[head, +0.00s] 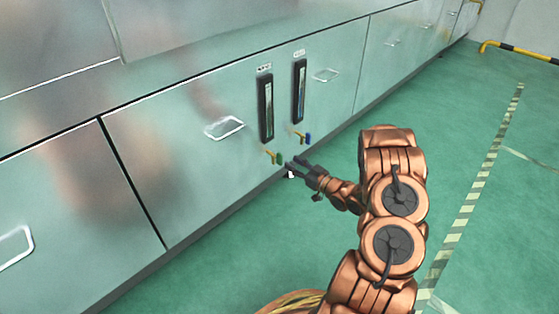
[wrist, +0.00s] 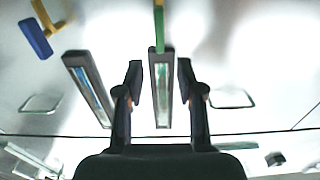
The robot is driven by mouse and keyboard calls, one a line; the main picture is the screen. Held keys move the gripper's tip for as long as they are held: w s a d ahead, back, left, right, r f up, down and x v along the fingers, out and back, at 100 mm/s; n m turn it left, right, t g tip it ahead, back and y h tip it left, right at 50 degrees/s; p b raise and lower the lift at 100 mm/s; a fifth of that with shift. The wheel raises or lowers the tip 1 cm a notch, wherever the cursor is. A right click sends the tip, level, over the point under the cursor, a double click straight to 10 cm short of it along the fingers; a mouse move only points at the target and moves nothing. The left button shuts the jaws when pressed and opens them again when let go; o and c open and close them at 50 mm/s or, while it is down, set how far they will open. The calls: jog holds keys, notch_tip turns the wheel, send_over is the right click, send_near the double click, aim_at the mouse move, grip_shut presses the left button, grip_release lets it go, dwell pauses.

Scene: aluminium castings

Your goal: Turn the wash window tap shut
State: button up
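Two upright dark-framed sight windows are set in the metal cabinet front: a left one (head: 266,108) and a right one (head: 299,91). A brass tap with a green handle (head: 278,158) sits under the left one, and a tap with a blue handle (head: 307,139) under the right one. The labels above are too small to read, so I cannot tell which is the wash window. My gripper (head: 291,169) is open beside the green tap. In the wrist view, the green handle (wrist: 160,52) lines up with the gap between my fingers (wrist: 160,82); contact is not clear. The blue handle (wrist: 36,39) is off to the left.
The cabinet front has protruding drawer handles, one left of the windows (head: 224,128) and one right of them (head: 326,75). Green floor lies open to the right, with a striped line (head: 470,195). A yellow and black barrier (head: 520,51) stands at the back right.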

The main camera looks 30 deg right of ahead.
aim_at(280, 154)
jog(key=b+x, duration=0.2)
jog(key=x, duration=0.4)
jog(key=shift+a+f, duration=0.1)
jog(key=shift+w+a, duration=0.1)
jog(key=shift+w, duration=0.6)
grip_shut()
